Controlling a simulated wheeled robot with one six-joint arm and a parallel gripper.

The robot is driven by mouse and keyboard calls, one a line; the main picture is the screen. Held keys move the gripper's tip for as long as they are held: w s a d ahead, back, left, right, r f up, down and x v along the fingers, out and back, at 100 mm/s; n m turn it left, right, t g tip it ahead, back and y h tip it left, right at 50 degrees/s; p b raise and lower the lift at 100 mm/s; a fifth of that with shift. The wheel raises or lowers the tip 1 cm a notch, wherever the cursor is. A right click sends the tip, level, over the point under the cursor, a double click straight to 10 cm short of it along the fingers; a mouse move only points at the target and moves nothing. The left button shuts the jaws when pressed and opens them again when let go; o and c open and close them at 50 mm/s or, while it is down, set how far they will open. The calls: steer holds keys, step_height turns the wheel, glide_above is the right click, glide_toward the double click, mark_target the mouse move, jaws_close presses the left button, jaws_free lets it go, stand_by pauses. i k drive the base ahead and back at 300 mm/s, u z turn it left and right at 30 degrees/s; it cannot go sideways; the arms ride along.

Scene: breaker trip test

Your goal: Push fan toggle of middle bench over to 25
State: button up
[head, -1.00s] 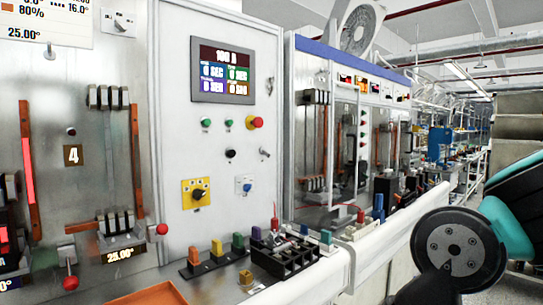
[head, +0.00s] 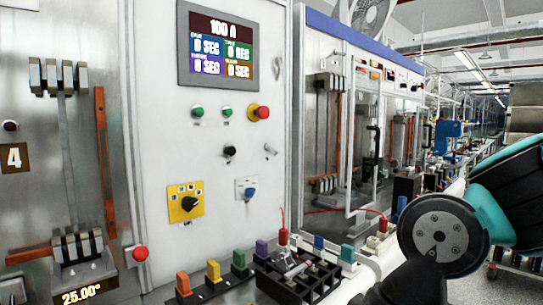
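A white control panel (head: 215,265) fills the middle of the head view. A small metal toggle (head: 270,149) sits on it, right of a black knob (head: 230,151); its lettering is too small to read, so I cannot tell if it is the fan toggle. Below are a yellow plate with a black rotary selector (head: 186,203) and a small blue-knobbed switch (head: 247,189). A fan (head: 369,16) stands on top of the bench behind. My arm shows at the right; my gripper is out of view.
A red ball-ended lever (head: 140,253) juts out at the left. Coloured terminals and a black block (head: 298,277) stand on the ledge below. Floor shows at the far right.

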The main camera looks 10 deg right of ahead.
mark_target(274, 152)
steer(key=u, duration=0.3)
steer(key=k, duration=0.3)
steer(key=z, duration=0.95)
steer(key=i, duration=0.8)
steer(key=u, duration=0.5)
steer(key=i, duration=0.5)
steer(key=u, duration=0.4)
